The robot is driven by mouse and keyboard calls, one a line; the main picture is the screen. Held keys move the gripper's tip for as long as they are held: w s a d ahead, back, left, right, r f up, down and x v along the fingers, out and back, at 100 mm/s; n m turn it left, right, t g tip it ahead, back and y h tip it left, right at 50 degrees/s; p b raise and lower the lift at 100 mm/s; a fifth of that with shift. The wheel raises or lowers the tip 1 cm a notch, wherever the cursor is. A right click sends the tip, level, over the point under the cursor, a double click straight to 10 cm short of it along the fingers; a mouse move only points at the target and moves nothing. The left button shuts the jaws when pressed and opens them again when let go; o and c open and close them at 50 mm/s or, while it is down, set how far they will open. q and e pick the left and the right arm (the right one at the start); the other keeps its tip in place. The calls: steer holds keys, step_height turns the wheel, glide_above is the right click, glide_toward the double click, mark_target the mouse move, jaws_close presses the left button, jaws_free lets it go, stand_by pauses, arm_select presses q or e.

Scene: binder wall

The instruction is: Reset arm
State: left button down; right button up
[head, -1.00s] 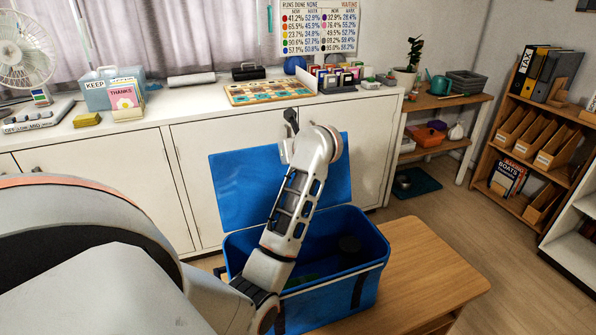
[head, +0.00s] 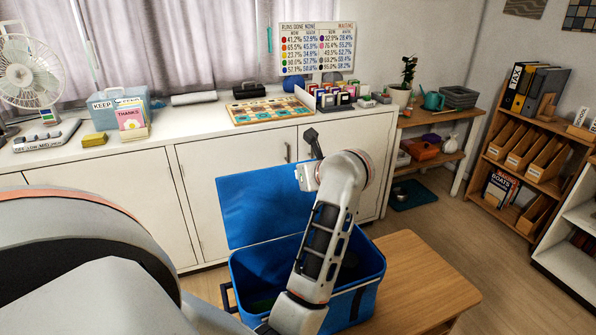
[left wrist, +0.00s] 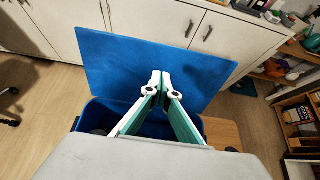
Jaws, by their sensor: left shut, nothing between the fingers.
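My left arm (head: 328,225) reaches in from the lower left in the head view and bends above the open blue cooler box. In the left wrist view my left gripper (left wrist: 160,78) has its pale fingers drawn together at the tips, with nothing between them. It shows in front of the blue lid (left wrist: 150,62). I cannot make out its fingertips clearly in the head view. My right gripper is in neither view.
A wooden shelf with binders (head: 535,150) is at right. Open floor (head: 440,230) lies between.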

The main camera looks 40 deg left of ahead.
arm_select(q)
steer(key=s+a+r+m+t+y, duration=0.1)
steer(key=s+r+m+t+y, duration=0.4)
steer(key=m+y, duration=0.5)
steer(key=w+d+f+m+t+h, duration=0.1)
steer(key=d+f+m+t+h, duration=0.45)
steer(key=m, duration=0.75)
steer(key=w+d+f+m+t+h, duration=0.1)
steer(key=d+f+m+t+h, duration=0.2)
steer(key=d+m+t+h, duration=0.65)
steer(key=s+d+f+m+g+h, duration=0.2)
steer(key=d+f+m+g+h, duration=0.4)
steer(key=f+m, duration=0.4)
steer(key=s+d+f+m+g, duration=0.2)
steer(key=s+f+m+g, duration=0.2)
steer(key=s+f, duration=0.5)
steer(key=s+d+f+m+g+h, duration=0.1)
steer(key=s+d+f+m+g, duration=0.1)
steer(key=s+f+m+g, duration=0.3)
steer(key=s+f+m, duration=0.1)
steer(key=s+f, duration=0.3)
steer(key=f, duration=0.7)
steer(key=shift+d+h, duration=0.2)
steer(key=shift+h, duration=0.1)
